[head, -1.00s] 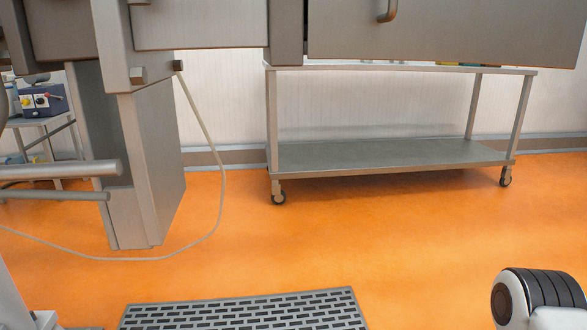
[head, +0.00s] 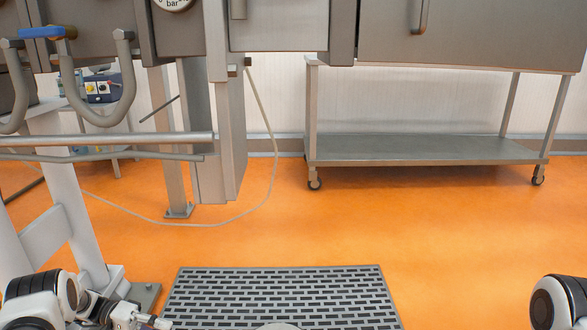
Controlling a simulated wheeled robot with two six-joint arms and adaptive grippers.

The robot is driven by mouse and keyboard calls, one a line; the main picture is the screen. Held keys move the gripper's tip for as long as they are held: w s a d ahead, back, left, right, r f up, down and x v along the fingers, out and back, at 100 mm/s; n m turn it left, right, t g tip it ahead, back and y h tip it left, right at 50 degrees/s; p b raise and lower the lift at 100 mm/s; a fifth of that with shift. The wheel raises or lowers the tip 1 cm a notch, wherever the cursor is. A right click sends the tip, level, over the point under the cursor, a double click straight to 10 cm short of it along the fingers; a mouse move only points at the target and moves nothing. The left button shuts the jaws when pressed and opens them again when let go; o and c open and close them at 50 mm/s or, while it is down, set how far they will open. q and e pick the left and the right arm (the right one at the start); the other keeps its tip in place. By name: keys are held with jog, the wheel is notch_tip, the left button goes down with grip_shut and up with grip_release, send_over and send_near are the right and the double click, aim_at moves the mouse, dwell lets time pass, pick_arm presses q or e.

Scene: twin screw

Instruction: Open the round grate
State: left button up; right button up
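No round grate shows in the head view. A rectangular slotted metal floor grate (head: 330,289) lies flat on the orange floor at bottom centre, cut off by the lower edge. My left arm comes in at the lower left, and what looks like my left gripper (head: 152,322) is low beside the floor grate's left edge, partly cut off. Whether it is open or shut is unclear. Only a rounded joint of my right arm shows at the lower right; my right gripper is out of view.
A wheeled steel table (head: 400,150) stands at the back right. Grey machine housings (head: 440,40) hang across the top. Curved pipes (head: 95,110), a horizontal rail (head: 110,140) and a white frame (head: 65,215) stand at left. A pale hose (head: 260,195) lies on open floor.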

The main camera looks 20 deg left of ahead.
pick_arm(q)
jog(key=s+d+f+g+y+p, duration=0.1)
jog(key=s+d+g, duration=0.15)
jog(key=d, duration=0.45)
jog(key=s+d+m+g+y+p, duration=0.1)
jog(key=s+d+g+p, duration=0.15)
jog(key=d, duration=0.45)
jog(key=s+d+f+g+y+p, duration=0.1)
jog(key=s+d+g, duration=0.15)
jog(key=d, duration=0.45)
jog(key=s+f+m+y+p, duration=0.2)
jog(key=s+y, duration=1)
jog(key=s, duration=1.1)
jog(key=w+n+t, duration=0.2)
jog(key=w+t, duration=0.3)
jog(key=t, duration=0.1)
notch_tip(320, 180, up, 38)
jog(key=p, duration=3.8)
jog(key=shift+w+f+g, duration=0.15)
jog(key=shift+f+g, duration=0.05)
jog(key=shift+g, duration=0.15)
